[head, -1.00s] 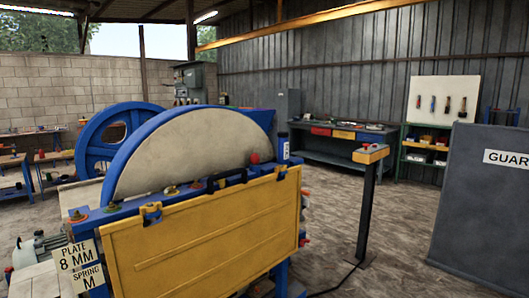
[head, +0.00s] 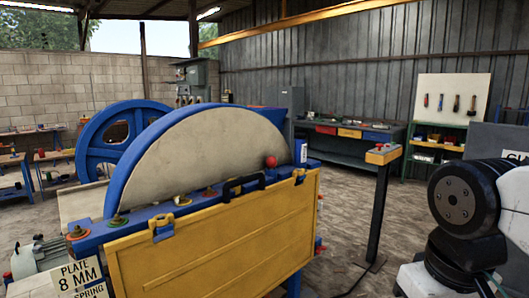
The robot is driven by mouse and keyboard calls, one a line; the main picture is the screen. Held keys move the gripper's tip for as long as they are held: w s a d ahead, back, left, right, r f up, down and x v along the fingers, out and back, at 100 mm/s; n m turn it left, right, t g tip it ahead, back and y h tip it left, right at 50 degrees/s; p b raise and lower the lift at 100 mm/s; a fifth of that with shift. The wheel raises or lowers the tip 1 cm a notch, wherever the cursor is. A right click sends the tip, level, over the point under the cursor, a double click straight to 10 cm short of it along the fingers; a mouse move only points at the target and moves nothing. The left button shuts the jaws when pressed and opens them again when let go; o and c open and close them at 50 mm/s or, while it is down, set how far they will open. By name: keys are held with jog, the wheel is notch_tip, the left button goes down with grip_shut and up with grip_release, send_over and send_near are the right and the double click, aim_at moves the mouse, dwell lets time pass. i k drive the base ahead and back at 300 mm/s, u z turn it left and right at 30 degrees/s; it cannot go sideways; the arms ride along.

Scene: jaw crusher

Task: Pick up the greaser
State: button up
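I cannot pick out the greaser for certain in the head view. A small blue and white container (head: 300,151) stands at the right end of the crusher's top, beside a red ball knob (head: 271,161); I cannot tell if it is the greaser. The jaw crusher has a blue frame, a half-round beige guard (head: 205,155) and a yellow front panel (head: 215,240) with a black handle (head: 243,187). Black and white links of my arm show at the right edge. My gripper is out of the picture.
A blue flywheel (head: 97,150) stands behind the crusher at left. A post with a yellow box (head: 383,154) stands right of it. A workbench (head: 350,150) and a tool board (head: 452,100) line the back wall. Bare floor lies between the post and bench.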

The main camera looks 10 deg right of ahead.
aim_at(300, 153)
jog(key=i, duration=0.75)
jog(key=z, duration=0.65)
jog(key=i, duration=0.45)
jog(key=z, duration=0.45)
